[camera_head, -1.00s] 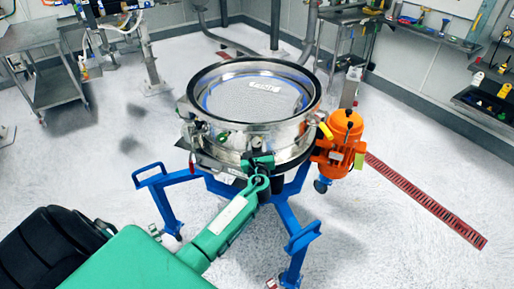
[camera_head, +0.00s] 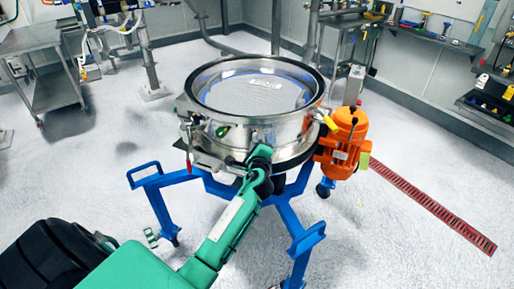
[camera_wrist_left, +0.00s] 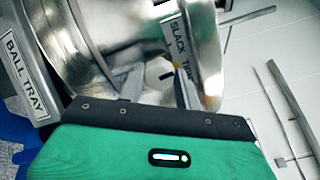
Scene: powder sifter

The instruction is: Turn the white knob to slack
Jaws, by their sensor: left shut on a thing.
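The round steel sifter (camera_head: 255,131) stands in the middle of the head view. My left gripper (camera_head: 259,164) is at its front side, below the rim. In the left wrist view, its fingers (camera_wrist_left: 157,82) reach to the steel wall beside a label plate (camera_wrist_left: 181,45) reading "SLACK" and a second, partly covered word. The left gripper is shut on the white knob, which is mostly hidden by the fingers and hard to make out. My right gripper is not in view.
The sifter rests on a blue frame (camera_head: 308,238) with an orange motor (camera_head: 343,143) at its right. A "BALL TRAY" label (camera_wrist_left: 22,75) shows at left in the wrist view. A steel cart (camera_head: 45,85) stands back left.

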